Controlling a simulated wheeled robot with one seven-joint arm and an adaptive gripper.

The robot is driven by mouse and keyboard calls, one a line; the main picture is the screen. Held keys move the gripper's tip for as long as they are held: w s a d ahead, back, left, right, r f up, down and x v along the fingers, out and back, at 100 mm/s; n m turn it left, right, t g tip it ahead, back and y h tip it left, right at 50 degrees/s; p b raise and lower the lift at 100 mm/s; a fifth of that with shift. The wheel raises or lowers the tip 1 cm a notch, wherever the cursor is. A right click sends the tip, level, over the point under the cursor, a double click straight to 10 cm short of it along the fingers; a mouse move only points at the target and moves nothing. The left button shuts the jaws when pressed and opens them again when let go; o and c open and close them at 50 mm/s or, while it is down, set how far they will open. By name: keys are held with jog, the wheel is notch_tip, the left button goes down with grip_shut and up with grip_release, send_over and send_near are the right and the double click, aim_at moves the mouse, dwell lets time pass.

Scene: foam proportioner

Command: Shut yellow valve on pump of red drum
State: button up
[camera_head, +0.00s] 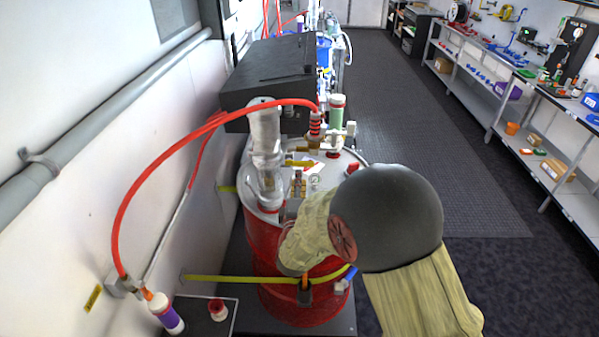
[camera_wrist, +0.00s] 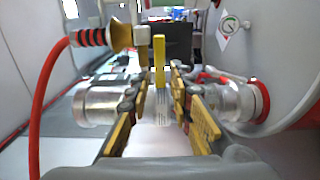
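The red drum (camera_head: 262,240) stands at the left wall with a grey lid and a pump on top. The pump's yellow valve handle (camera_head: 298,163) is a short bar above the lid. In the wrist view the yellow handle (camera_wrist: 159,62) appears as an upright bar straight ahead. My gripper (camera_wrist: 160,85) is open, with its yellow-padded fingers on either side of the line to the handle. I see gaps between the handle and both fingers; contact is not visible. In the head view my arm hides most of the gripper.
A red hose (camera_head: 150,170) arches from the pump top to the wall. A black box (camera_head: 270,75) stands behind the drum. A shelf bench (camera_head: 487,85) lines the right side; the aisle floor between is clear.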

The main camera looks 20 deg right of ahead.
jog(key=v, duration=0.4)
jog(key=shift+s+a, duration=0.1)
jog(key=shift+s, duration=0.3)
